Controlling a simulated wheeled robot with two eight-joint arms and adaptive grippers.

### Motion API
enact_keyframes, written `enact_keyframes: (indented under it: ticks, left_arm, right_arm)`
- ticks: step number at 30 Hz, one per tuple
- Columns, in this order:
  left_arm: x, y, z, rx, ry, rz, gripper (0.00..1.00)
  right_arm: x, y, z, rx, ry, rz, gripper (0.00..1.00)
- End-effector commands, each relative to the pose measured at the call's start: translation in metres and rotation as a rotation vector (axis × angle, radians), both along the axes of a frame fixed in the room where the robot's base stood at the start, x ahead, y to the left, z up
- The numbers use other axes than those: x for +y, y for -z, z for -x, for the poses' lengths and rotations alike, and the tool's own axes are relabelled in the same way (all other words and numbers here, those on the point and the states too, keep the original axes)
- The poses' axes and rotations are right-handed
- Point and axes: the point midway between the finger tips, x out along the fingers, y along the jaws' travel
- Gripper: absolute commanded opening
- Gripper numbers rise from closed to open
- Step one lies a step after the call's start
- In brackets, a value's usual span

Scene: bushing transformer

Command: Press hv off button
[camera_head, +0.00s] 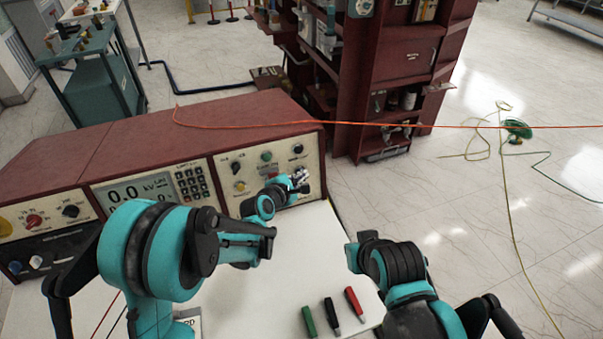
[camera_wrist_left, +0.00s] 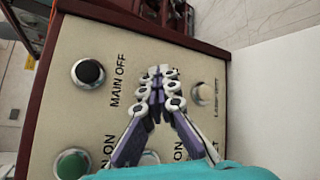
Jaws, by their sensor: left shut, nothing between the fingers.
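The control panel face (camera_head: 225,173) is at the right end of the long red console and carries several coloured buttons and knobs. My left gripper (camera_head: 301,178) is shut and empty in front of the panel's lower right part. In the left wrist view, its fingertips (camera_wrist_left: 163,72) are together over the panel, between a black button (camera_wrist_left: 88,74) labelled MAIN OFF and a pale button (camera_wrist_left: 203,94). I see no HV OFF label; the fingers cover that part of the panel. I cannot tell whether the fingertips touch it.
A green, a dark and a red pen-like piece (camera_head: 355,304) lie on the white desktop (camera_head: 240,305). A red cabinet (camera_head: 385,75) stands behind the console. An orange cable (camera_head: 450,126) crosses the view. A green button (camera_wrist_left: 71,163) shows low in the wrist view.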

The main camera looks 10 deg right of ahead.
Motion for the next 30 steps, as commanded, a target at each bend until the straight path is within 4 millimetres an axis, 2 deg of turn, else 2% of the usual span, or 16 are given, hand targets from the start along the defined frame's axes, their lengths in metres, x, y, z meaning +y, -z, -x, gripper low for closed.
enact_keyframes:
  ticks: [11, 21, 30]
  left_arm:
    - [0.003, 0.001, -0.004, 0.001, -0.007, 0.001, 0.0]
    - [0.0, 0.001, 0.011, 0.001, -0.006, 0.0, 0.0]
    - [-0.001, 0.0, 0.014, 0.0, -0.003, 0.001, 0.0]
  right_arm:
    - [0.0, 0.001, 0.0, 0.0, 0.0, 0.0, 0.0]
    - [0.0, 0.004, 0.0, 0.0, 0.0, 0.0, 0.0]
    - [0.0, 0.003, 0.0, 0.0, 0.0, 0.0, 0.0]
